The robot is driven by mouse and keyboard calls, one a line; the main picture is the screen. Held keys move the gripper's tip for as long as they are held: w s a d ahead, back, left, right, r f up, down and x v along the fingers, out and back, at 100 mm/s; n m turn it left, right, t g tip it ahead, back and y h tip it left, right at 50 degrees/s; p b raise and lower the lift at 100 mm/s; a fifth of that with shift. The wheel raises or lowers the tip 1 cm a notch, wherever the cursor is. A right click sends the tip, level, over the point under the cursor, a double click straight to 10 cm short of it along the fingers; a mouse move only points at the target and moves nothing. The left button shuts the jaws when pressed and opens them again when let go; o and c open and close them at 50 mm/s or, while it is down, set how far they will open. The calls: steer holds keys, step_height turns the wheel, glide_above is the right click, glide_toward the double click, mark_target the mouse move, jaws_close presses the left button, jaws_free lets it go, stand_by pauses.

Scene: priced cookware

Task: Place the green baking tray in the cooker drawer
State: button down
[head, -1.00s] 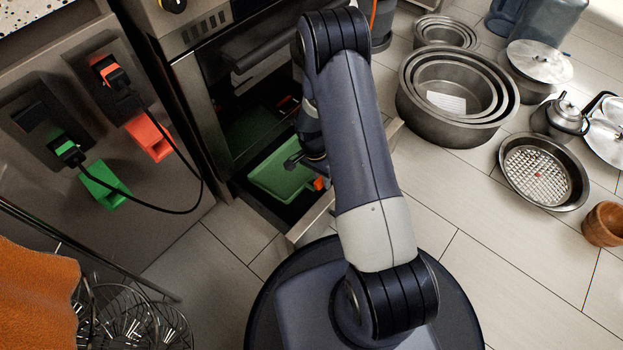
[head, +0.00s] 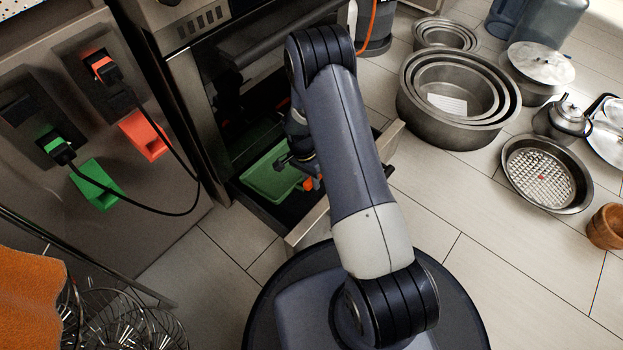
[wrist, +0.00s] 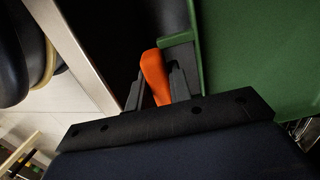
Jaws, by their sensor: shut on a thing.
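The green baking tray (head: 262,178) is at the open cooker drawer (head: 308,221), within its outline in the head view. I cannot tell whether it rests on the drawer floor. In the wrist view the tray (wrist: 262,60) fills the right side, with its raised rim beside my fingers. My gripper (wrist: 158,82) is shut on the tray's orange handle (wrist: 153,70), which shows between the fingers. In the head view my gripper (head: 296,162) is at the tray's right side, partly hidden by my arm. My arm also hides part of the drawer.
The cooker's oven door (head: 235,75) stands above the drawer. Nested round pans (head: 455,125), a perforated round pan (head: 545,175) and a kettle (head: 565,120) lie on the floor at right. A wire basket (head: 120,315) is at lower left. Floor in front of the drawer is partly clear.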

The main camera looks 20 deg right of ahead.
steer(key=shift+f, duration=0.2)
steer(key=c, duration=1.3)
jaws_free()
steer(key=shift+r, duration=0.1)
steer(key=p+v, duration=0.6)
steer(key=v, duration=0.7)
steer(key=shift+d, duration=0.1)
